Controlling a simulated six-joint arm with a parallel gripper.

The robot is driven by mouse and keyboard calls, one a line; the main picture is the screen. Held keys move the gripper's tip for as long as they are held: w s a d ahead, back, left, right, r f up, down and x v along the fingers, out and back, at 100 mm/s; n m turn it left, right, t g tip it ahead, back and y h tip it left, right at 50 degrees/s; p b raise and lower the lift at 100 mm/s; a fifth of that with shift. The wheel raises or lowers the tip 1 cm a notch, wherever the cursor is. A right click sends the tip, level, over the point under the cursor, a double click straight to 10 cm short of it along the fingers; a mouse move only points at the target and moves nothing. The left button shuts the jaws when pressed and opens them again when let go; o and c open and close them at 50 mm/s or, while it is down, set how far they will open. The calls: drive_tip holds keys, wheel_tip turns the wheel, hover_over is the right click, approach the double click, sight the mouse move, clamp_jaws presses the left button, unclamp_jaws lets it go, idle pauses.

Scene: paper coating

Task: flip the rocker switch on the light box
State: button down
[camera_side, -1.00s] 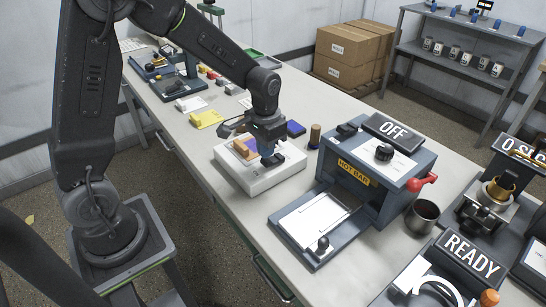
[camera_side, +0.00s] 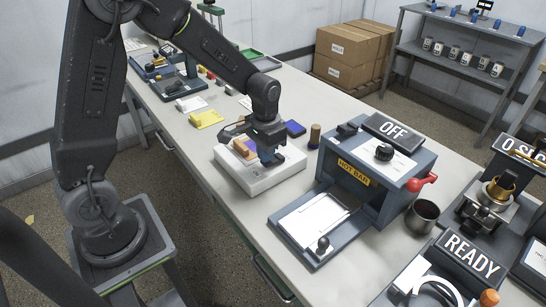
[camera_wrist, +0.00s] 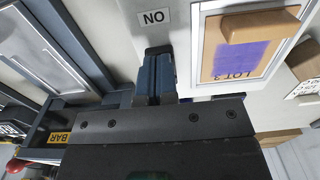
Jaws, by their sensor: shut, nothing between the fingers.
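The light box (camera_side: 262,184) is a low white box on the table, in the middle of the side view. A tan card with a purple patch (camera_wrist: 238,57) and the marking "LOT 3" lies on its top, with a wooden block (camera_wrist: 261,25) at one end. My gripper (camera_side: 269,160) is shut and empty, pointing down over the near right part of the box top. In the wrist view its blue fingers (camera_wrist: 155,77) are together, beside a dark label (camera_wrist: 153,17) reading "ON" upside down. The rocker switch is hidden behind the fingers, and I cannot tell its position or whether they touch it.
The hot bar press (camera_side: 370,175), with a sign reading "OFF", stands right of the light box, its tray (camera_side: 318,222) in front. A metal cup (camera_side: 422,215) stands farther right.

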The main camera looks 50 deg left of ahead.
drive_tip(key=shift+f, duration=0.35)
drive_tip(key=shift+r, duration=3.5)
drive_tip(key=shift+s+r, duration=0.15)
drive_tip(key=shift+r, duration=0.15)
drive_tip(key=s+d+r+t, duration=0.2)
drive_tip(key=s+r, duration=0.3)
drive_tip(key=s, duration=0.3)
drive_tip(key=s+d+r+t, duration=0.2)
drive_tip(key=s+r, duration=0.3)
drive_tip(key=s, duration=0.4)
drive_tip(key=shift+s+d+r+t, duration=0.2)
drive_tip(key=shift+d+r+t, duration=0.05)
drive_tip(key=shift+t, duration=0.55)
